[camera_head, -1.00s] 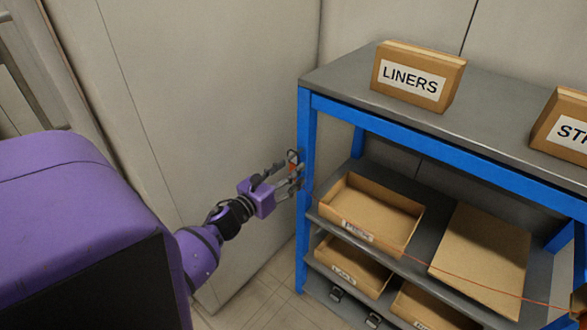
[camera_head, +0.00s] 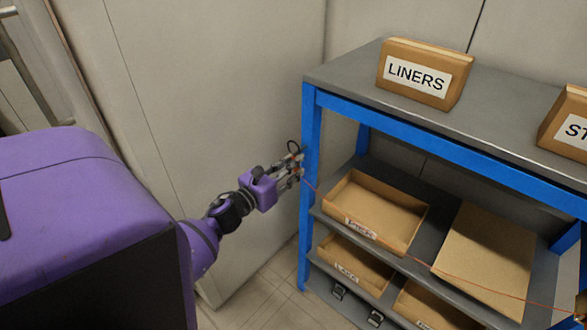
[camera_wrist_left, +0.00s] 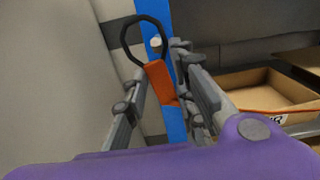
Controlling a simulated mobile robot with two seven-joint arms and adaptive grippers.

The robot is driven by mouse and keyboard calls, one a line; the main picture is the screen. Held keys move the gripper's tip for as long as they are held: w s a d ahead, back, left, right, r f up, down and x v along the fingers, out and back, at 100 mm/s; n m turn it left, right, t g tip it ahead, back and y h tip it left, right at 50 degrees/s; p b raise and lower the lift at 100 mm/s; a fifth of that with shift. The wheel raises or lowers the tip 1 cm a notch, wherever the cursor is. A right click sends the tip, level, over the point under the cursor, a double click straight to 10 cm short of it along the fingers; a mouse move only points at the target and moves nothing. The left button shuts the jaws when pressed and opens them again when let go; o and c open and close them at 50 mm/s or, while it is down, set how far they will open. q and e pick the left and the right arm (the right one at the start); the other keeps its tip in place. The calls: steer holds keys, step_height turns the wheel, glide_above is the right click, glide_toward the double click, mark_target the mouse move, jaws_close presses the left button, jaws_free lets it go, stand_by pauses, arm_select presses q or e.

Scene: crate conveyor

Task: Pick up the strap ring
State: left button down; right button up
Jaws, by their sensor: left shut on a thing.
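The strap ring, a thin black loop (camera_wrist_left: 126,40) with an orange tab (camera_wrist_left: 160,82), stands upright in front of the rack's blue corner post. In the head view the ring (camera_head: 291,147) shows small beside that post. My left gripper (camera_head: 297,164) is shut on the strap ring at its orange tab, with the loop sticking up above the fingertips. The fingers (camera_wrist_left: 158,88) lie on both sides of the tab in the left wrist view. Whether the ring touches the post is unclear. My right gripper is not in view.
The blue post (camera_head: 310,135) stands close behind my left gripper. A thin orange line (camera_head: 470,279) runs from near the gripper across the shelf to the lower right. Cardboard trays (camera_head: 372,213) fill the shelves. A LINERS box (camera_head: 425,72) stands on the grey top.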

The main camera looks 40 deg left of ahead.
arm_select(q)
steer(key=s+b, duration=0.3)
steer(key=s, duration=1.4)
step_height(320, 180, up, 8)
steer(key=w+p, duration=0.2)
steer(key=p, duration=0.4)
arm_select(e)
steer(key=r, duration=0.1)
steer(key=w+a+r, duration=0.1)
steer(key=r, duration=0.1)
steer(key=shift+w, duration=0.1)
arm_select(q)
steer(key=shift+s+a+f, duration=0.1)
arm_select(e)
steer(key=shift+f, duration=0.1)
